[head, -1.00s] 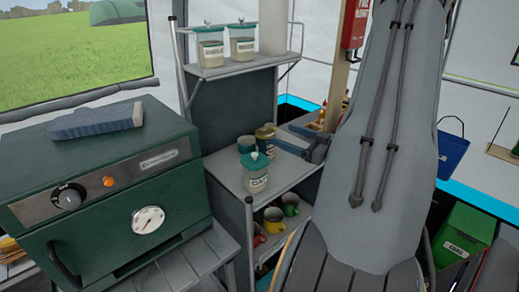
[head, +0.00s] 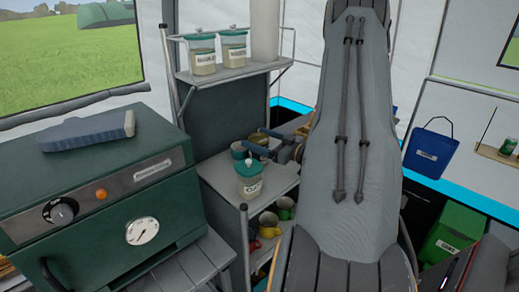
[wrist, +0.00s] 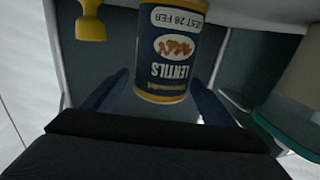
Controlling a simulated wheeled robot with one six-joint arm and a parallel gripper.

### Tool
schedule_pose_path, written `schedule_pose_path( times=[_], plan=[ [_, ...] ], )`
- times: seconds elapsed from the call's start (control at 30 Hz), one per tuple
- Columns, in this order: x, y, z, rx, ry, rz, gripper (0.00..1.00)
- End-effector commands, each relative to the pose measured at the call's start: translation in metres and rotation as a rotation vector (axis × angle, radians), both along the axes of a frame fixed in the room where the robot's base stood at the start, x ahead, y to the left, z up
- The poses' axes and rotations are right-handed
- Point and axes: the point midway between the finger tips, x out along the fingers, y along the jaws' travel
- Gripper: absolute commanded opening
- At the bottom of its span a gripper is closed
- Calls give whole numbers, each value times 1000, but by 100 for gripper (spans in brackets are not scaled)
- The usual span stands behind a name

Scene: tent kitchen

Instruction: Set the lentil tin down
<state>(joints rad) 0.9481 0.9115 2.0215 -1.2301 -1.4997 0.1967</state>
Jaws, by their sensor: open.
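The lentil tin (wrist: 170,52), with a navy label and yellow bands, appears upside down in the wrist view between the two blue fingers of my gripper (wrist: 160,82). The fingers are spread, one on each side of it; I cannot tell whether either touches. In the head view the tin (head: 259,139) stands on the grey shelf unit's top (head: 274,184), partly hidden by my gripper (head: 256,143), which reaches in from the right.
In the wrist view a yellow object (wrist: 91,24) is near the tin. A green oven (head: 110,190) stands left of the shelf.

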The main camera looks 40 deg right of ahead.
Motion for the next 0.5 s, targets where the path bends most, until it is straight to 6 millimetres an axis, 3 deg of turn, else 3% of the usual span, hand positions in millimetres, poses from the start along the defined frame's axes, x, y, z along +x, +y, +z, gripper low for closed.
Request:
schedule_pose_path(
  times=[0.2, 0.5],
  plan=[
    [1, 0, 0, 0, 0, -1, 79],
    [1, 0, 0, 0, 0, 0, 30]
  ],
)
